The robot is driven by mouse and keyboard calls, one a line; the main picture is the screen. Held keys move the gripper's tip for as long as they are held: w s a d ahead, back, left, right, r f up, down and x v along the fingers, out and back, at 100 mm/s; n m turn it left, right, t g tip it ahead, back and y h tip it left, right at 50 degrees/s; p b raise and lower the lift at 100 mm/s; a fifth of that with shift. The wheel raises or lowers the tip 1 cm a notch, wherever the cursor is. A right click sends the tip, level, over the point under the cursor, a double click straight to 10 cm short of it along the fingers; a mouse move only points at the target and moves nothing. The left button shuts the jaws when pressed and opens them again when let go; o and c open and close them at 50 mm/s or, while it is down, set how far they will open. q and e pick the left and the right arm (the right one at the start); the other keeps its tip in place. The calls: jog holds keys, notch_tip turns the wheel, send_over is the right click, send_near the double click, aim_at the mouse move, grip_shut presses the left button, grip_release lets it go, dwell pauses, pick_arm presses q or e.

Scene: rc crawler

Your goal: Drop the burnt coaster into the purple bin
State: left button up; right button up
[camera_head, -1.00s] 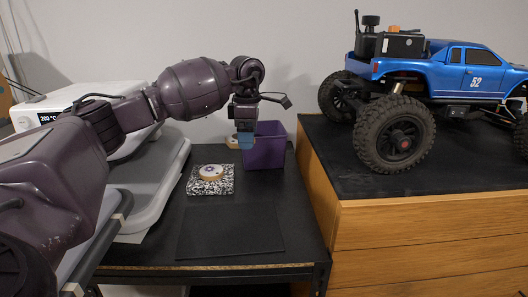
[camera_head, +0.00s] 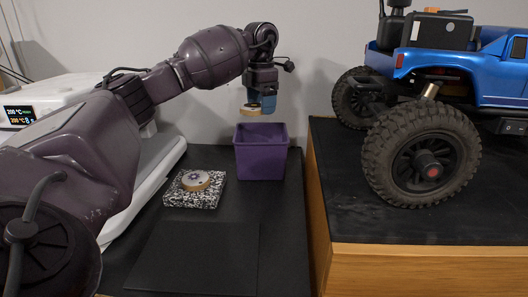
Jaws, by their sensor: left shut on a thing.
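The purple bin (camera_head: 261,158) stands upright on the black table, its open top facing up. My left gripper (camera_head: 258,104) is above the bin, pointing down. It is shut on a tan round coaster (camera_head: 251,110), seen nearly edge-on, over the bin's opening and clear of the rim. Burn marks on its faces cannot be made out. My right gripper is not in view.
A black mat (camera_head: 195,260) lies at the front of the table. A white device with a lit display (camera_head: 20,115) is at the left. A large blue toy truck (camera_head: 432,62) stands on a higher wooden cabinet (camera_head: 420,262) to the right. The wall is close behind the bin.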

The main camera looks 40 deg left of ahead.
pick_arm(q)
notch_tip(320, 180, down, 6)
jog(key=shift+r+b, duration=0.15)
jog(key=shift+b, duration=0.5)
jog(key=o, duration=0.9)
jog(key=shift+r, duration=0.1)
notch_tip(320, 180, up, 11)
jog(key=shift+f+p, duration=0.2)
jog(key=shift+p, duration=0.35)
